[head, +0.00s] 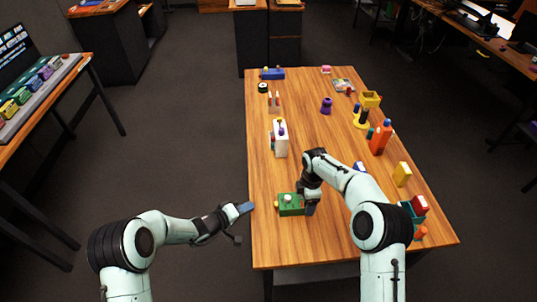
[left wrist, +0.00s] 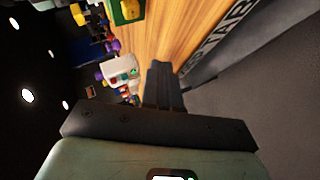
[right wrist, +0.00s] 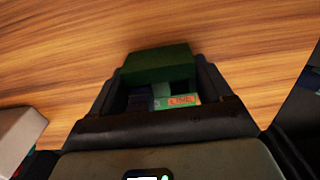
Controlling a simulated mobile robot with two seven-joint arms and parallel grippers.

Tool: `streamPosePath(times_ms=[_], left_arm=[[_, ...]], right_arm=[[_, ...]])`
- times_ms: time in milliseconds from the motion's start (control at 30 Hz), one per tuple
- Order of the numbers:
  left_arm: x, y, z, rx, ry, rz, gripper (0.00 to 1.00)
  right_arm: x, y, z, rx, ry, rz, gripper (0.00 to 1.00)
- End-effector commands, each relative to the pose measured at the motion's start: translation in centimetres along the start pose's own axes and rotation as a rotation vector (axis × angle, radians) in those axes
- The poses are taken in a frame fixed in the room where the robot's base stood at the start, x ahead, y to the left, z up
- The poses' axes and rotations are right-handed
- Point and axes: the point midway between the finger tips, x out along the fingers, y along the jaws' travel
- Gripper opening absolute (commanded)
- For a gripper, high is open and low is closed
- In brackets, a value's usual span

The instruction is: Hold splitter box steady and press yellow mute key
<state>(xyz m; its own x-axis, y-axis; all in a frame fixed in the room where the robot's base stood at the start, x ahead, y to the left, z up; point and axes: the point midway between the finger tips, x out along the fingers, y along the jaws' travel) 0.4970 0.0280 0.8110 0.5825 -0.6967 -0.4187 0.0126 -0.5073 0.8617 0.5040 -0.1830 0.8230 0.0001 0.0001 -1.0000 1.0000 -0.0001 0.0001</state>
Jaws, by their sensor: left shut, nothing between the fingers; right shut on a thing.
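The green splitter box (head: 290,206) stands near the table's front left, with a pale round knob on top and a small yellow key (head: 276,204) on its left side. In the left wrist view the green box (left wrist: 130,9) is cut off by the top edge. My right gripper (head: 309,205) is shut on the box's right part; the right wrist view shows the green box (right wrist: 157,62) between its fingers. My left gripper (head: 246,208) is shut and empty at the table's left edge, left of the yellow key and apart from it.
A white box (head: 280,140) with coloured knobs stands behind the splitter box. An orange bottle-like thing (head: 380,138), a yellow block (head: 402,174) and a purple piece (head: 326,105) stand farther right and back. The wooden table (head: 270,240) is bare in front of the splitter box.

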Motion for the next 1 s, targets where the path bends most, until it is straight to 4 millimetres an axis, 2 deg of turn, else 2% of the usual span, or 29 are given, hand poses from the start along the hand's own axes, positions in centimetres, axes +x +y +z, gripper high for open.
streamPosePath(times_ms=[1000], left_arm=[[-7.4,2.1,-0.8,0.0,0.002,0.0,0.0]], right_arm=[[-0.1,0.0,0.0,0.0,0.0,0.001,0.44]])
